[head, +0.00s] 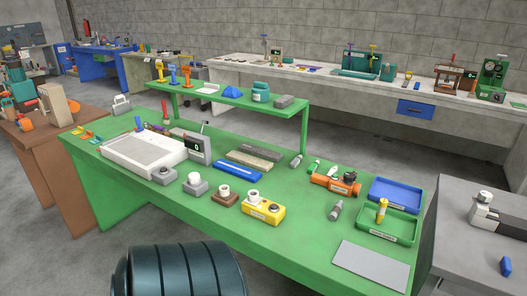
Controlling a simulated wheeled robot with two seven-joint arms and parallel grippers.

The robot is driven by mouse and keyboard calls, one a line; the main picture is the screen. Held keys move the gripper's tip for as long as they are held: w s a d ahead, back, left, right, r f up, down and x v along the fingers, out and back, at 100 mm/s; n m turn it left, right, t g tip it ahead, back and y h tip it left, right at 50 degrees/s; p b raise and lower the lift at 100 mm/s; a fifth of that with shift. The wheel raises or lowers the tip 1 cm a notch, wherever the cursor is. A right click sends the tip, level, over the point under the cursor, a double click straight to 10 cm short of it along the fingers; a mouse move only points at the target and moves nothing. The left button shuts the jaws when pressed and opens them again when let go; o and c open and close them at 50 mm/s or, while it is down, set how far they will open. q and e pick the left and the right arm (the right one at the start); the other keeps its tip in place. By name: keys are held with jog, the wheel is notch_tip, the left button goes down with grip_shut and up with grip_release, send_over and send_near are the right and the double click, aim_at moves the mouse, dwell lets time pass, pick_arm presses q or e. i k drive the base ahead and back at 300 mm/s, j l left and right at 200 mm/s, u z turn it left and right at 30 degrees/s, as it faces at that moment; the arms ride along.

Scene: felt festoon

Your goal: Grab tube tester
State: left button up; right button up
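I cannot tell for sure which thing is the tube tester, as the labels are too small to read. On the green bench (300,236) stand several small devices. A yellow box (263,212) has a white round top part and a dark knob. An orange device (335,184) with dark parts on top lies farther right. A grey upright box (192,147) with a dark display stands at the back left of the bench. Neither of my grippers is in view. A dark ribbed cylinder at the bottom edge looks like part of my own body.
A white tray (118,153), a blue tray (393,188) and a green tray (370,229) sit on the bench. A grey mat (370,264) lies at its front right. A raised green shelf (215,103) stands behind. The front middle of the bench is bare.

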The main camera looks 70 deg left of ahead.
aim_at(255, 206)
jog(key=u, duration=0.4)
jog(key=i+j+u, duration=0.1)
jog(key=u, duration=0.35)
jog(key=i+j+u, duration=0.1)
jog(key=u, duration=0.3)
jog(key=i+j+u, duration=0.15)
jog(key=u, duration=0.3)
jog(key=i+u, duration=0.45)
jog(key=i, duration=0.7)
